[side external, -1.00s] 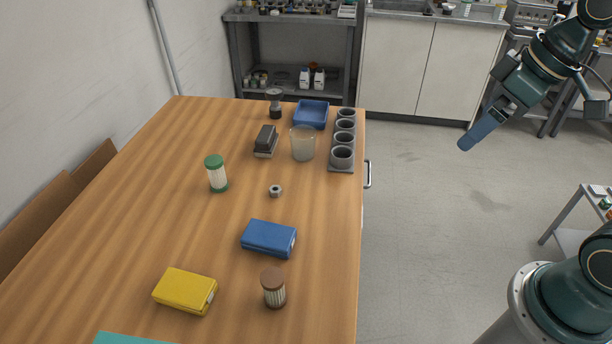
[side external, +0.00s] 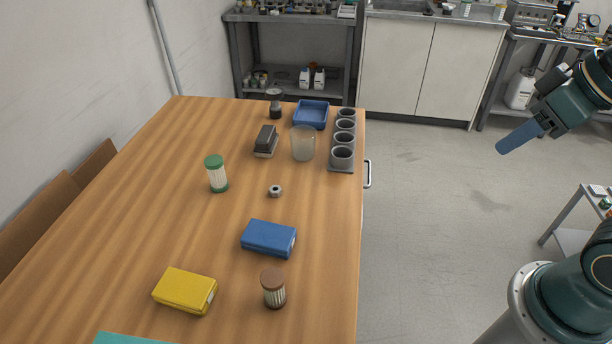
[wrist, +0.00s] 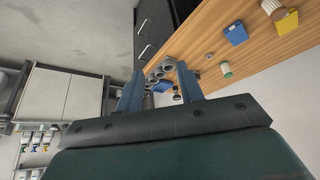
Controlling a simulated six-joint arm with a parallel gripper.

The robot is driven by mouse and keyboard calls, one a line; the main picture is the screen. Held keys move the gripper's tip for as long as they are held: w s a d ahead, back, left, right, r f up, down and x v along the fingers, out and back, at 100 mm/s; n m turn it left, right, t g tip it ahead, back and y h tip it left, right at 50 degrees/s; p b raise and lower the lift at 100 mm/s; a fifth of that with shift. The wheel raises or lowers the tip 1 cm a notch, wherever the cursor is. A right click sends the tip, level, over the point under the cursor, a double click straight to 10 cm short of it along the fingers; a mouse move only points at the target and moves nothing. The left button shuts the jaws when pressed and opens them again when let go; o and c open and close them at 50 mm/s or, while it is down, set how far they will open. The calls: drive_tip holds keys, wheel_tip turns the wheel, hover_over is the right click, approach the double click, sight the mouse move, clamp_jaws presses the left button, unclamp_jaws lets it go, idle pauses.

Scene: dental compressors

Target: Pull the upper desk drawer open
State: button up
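The wooden desk (side external: 130,215) fills the left and middle of the side view. One metal drawer handle (side external: 368,174) sticks out from its right side; the drawer fronts are hidden there. In the wrist view a dark drawer front (wrist: 160,16) shows beside the desk top, with two bar handles. The handle nearer the desk edge (wrist: 146,51) and the farther handle (wrist: 142,26) are both clear of my fingers. The drawers look shut. My gripper (side external: 503,147) is in the air, well right of the desk. Its two blue fingers (wrist: 160,88) are apart with nothing held.
On the desk stand a row of grey cups (side external: 342,155), a clear beaker (side external: 303,144), a blue tray (side external: 311,114), a blue box (side external: 269,238), a yellow box (side external: 186,291) and jars. The floor (side external: 430,220) between desk and arm is free.

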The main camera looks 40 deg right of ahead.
drive_tip(key=shift+n+g+y, duration=0.3)
drive_tip(key=shift+g+y, duration=0.1)
drive_tip(key=shift+y, duration=0.2)
drive_tip(key=w, duration=0.2)
drive_tip(key=w+f, duration=0.1)
drive_tip(key=w, duration=0.1)
drive_tip(key=w+f, duration=0.1)
drive_tip(key=w, duration=0.1)
drive_tip(key=shift+w+a, duration=0.25)
drive_tip(key=c, duration=0.3)
drive_tip(key=w+d+f+m+y, duration=0.1)
drive_tip(key=w+d+f+y, duration=0.15)
drive_tip(key=w+f, duration=0.5)
drive_tip(key=w+d+f+m+y, duration=0.1)
drive_tip(key=w+d+f+y, duration=0.15)
drive_tip(key=w+f, duration=0.45)
drive_tip(key=m+t, duration=1)
drive_tip(key=m, duration=0.2)
approach(369, 171)
drive_tip(key=f+v, duration=0.1)
drive_tip(key=v, duration=0.3)
drive_tip(key=shift+r, duration=0.3)
drive_tip(key=shift+w+n, duration=0.15)
drive_tip(key=shift+n, duration=0.15)
drive_tip(key=shift+x, duration=6.8)
drive_tip(key=shift+f, duration=0.15)
